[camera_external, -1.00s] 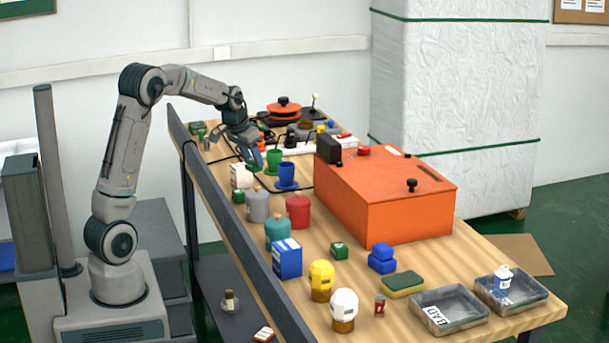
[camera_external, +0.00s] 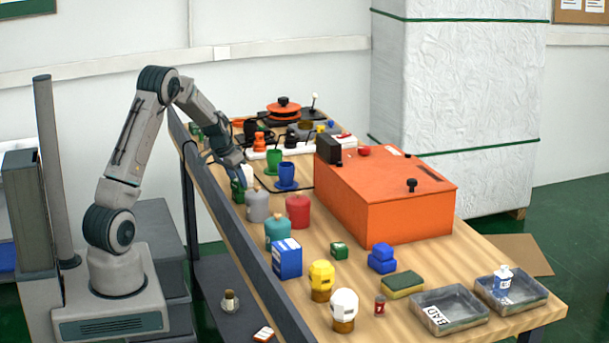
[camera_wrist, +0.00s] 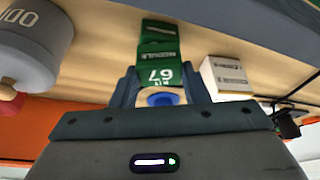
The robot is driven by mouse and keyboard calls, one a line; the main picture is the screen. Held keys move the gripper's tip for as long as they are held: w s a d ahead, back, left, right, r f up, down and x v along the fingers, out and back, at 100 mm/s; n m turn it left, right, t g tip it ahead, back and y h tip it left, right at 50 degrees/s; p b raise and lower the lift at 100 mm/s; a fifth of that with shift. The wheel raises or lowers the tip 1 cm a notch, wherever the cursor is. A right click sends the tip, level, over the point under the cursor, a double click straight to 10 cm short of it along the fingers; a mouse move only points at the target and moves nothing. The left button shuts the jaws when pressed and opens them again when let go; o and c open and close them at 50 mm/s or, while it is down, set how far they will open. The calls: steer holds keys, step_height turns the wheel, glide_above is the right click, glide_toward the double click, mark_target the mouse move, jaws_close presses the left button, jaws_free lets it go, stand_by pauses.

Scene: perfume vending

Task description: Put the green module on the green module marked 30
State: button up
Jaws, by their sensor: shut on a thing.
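My gripper (camera_external: 239,180) is low over the table's near-left edge. In the wrist view it (camera_wrist: 165,92) is shut on a green module (camera_wrist: 160,68) whose upside-down print reads 67. Another green module (camera_wrist: 160,28) shows just beyond the held one, roughly in line with it. I cannot tell whether the two touch, and no number 30 is readable. In the external view green (camera_external: 238,194) shows right below the fingers, and the two modules are hard to tell apart there. Another green module (camera_external: 339,250) sits apart, in the middle of the table.
A white box (camera_wrist: 228,76) stands close beside the fingers. A grey canister (camera_external: 257,207) is on the other side and also shows in the wrist view (camera_wrist: 35,45). A blue cup (camera_external: 286,174) and a red canister (camera_external: 298,211) are nearby. A dark panel (camera_external: 230,222) lines the table edge.

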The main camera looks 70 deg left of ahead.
steer(key=shift+f, duration=0.2)
steer(key=shift+f+b, duration=0.15)
steer(key=shift+b, duration=0.2)
steer(key=o, duration=1)
